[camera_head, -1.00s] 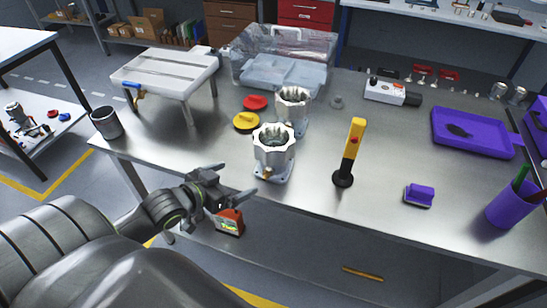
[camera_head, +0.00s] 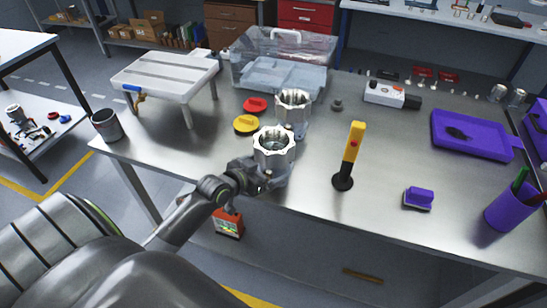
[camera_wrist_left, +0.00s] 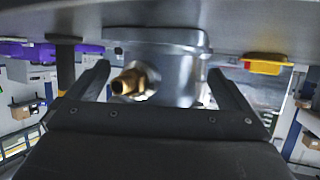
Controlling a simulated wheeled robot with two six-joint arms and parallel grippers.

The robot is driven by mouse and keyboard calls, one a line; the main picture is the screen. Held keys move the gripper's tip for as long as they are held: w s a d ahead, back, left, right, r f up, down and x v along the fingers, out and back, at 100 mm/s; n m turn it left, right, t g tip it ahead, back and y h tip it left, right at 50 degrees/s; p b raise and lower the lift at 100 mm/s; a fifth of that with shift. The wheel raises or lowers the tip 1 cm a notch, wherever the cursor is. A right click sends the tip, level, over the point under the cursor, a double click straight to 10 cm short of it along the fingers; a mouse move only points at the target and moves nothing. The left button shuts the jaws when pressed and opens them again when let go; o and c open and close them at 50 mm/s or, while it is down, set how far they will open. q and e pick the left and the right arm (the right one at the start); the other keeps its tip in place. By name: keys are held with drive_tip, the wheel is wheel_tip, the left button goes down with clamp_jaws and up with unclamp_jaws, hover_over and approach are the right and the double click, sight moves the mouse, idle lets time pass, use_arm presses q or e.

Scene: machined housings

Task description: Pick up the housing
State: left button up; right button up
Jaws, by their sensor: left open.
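Two machined metal housings with scalloped rims stand upright on the steel table. The nearer housing (camera_head: 274,143) is near the table's front edge; the farther housing (camera_head: 293,111) stands just behind it. My left gripper (camera_head: 268,177) is open at the nearer housing's lower front and hides part of its base. In the left wrist view, the housing (camera_wrist_left: 178,75) with a brass fitting (camera_wrist_left: 132,82) lies between the two open fingers. Contact with the fingers cannot be told. My right gripper is not in view.
Yellow (camera_head: 246,123) and red (camera_head: 256,105) discs lie left of the housings. A yellow-black upright tool (camera_head: 351,155) stands to the right. A white stand (camera_head: 165,72), clear bin (camera_head: 282,55) and purple tray (camera_head: 472,134) are farther off.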

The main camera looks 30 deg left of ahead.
sight(268, 139)
use_arm(q)
drive_tip(key=shift+x, duration=0.85)
drive_tip(key=shift+s, duration=0.1)
drive_tip(key=c, duration=1.4)
drive_tip(key=shift+r, duration=0.1)
drive_tip(key=shift+c, duration=0.9)
wheel_tip(268, 139, up, 11)
drive_tip(key=shift+f+p, duration=0.15)
drive_tip(key=shift+p, duration=0.4)
drive_tip(key=shift+r+p, duration=2.65)
drive_tip(key=shift+p, duration=0.05)
